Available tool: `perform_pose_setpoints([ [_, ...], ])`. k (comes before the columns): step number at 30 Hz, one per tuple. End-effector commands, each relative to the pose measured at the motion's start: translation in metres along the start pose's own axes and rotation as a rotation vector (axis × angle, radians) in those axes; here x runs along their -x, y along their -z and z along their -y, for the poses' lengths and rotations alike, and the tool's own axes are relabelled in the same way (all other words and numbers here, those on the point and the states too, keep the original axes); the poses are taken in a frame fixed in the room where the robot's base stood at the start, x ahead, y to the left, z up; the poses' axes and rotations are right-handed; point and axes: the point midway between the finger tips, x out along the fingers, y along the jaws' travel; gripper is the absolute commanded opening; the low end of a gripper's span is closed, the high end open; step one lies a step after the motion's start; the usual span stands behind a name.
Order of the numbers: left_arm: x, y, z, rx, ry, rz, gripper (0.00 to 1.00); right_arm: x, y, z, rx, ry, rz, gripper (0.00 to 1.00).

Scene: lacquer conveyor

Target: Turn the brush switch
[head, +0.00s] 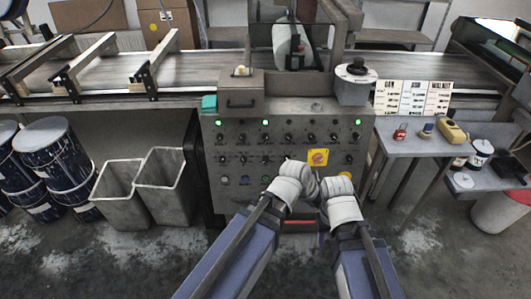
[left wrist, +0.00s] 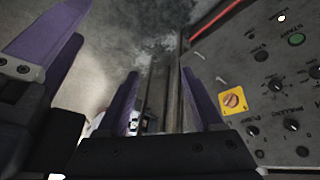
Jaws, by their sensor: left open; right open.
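The grey control panel (head: 240,130) stands straight ahead with rows of black rotary knobs, lit green lamps and coloured buttons. Its labels are too small in the head view to tell which knob is the brush switch. An orange-red knob on a yellow plate (head: 318,157) is on its right half; it also shows in the left wrist view (left wrist: 233,100). My left gripper (head: 297,178) and right gripper (head: 338,192) are close together before the panel's lower right, their fingers mostly hidden. In the left wrist view the left gripper (left wrist: 160,76) is open and empty, apart from the knobs.
The conveyor (head: 200,72) runs behind the panel. Two grey bins (head: 165,190) and dark drums (head: 58,155) stand at left. A side table (head: 400,143) with small items is at right. A red strip (head: 298,222) lies low on the panel. The floor before the bins is clear.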

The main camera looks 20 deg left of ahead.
Motion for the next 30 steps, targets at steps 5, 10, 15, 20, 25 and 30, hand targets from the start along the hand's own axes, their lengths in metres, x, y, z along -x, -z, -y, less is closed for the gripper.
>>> perform_pose_setpoints([
  [5,-0.046,0.069,0.027,-0.048,-0.053,-0.442,0.68,-0.076,0.004,0.007,0.001,-0.002,0.000,0.50],
  [10,-0.041,0.118,0.087,-0.001,0.059,-0.830,0.68,-0.131,0.008,0.012,0.001,-0.004,0.000,0.50],
  [15,-0.027,0.124,0.176,0.141,0.294,-1.102,0.68,-0.182,0.011,0.017,0.002,-0.005,0.000,0.50],
  [20,-0.021,0.098,0.252,0.304,0.522,-1.201,0.68,-0.216,0.013,0.020,0.002,-0.007,0.000,0.50],
  [25,-0.021,0.070,0.296,0.422,0.668,-1.206,0.68,-0.233,0.014,0.021,0.003,-0.007,0.000,0.50],
  [30,-0.019,0.061,0.308,0.459,0.713,-1.199,0.68,-0.235,0.014,0.021,0.003,-0.008,0.000,0.50],
])
